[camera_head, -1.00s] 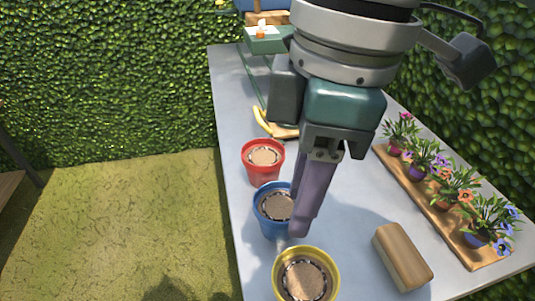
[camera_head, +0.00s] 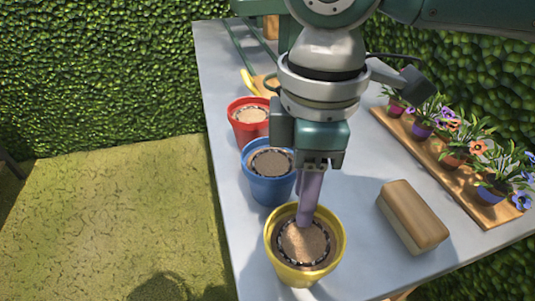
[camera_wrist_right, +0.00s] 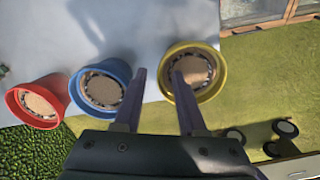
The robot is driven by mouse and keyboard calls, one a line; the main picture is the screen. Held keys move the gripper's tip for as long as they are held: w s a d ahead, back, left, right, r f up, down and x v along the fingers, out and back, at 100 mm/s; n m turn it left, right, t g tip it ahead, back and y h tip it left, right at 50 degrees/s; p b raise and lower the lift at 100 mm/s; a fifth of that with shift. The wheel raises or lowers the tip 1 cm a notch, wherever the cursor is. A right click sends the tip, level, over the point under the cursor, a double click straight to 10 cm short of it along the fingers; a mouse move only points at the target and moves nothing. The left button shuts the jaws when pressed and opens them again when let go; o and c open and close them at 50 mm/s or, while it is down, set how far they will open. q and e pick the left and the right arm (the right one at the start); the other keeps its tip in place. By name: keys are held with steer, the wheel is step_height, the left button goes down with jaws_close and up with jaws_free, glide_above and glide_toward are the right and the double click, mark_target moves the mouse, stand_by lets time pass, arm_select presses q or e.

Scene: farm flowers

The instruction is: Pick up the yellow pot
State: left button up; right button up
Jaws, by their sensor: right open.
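The yellow pot (camera_head: 296,277), filled with brown soil, stands upright near the table's front left edge. My right gripper (camera_head: 306,222) points down at it, with a purple finger over the pot's far inner side in the head view. In the right wrist view the gripper (camera_wrist_right: 159,76) is open: one finger overlaps the yellow pot (camera_wrist_right: 224,75), the other lies between it and the blue pot. Nothing is held. I cannot tell whether the fingers touch the rim or how high they are. My left gripper is not in view.
A blue pot (camera_head: 268,190) stands just behind the yellow one, and a red pot (camera_head: 240,130) behind that. A tan block (camera_head: 412,218) lies to the right. A wooden board (camera_head: 440,172) with several potted flowers lies along the right side. Bare table (camera_head: 365,240) separates the yellow pot from the block.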

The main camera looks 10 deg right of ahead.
steer(key=shift+f, duration=0.3)
jaws_close()
stand_by(1.2)
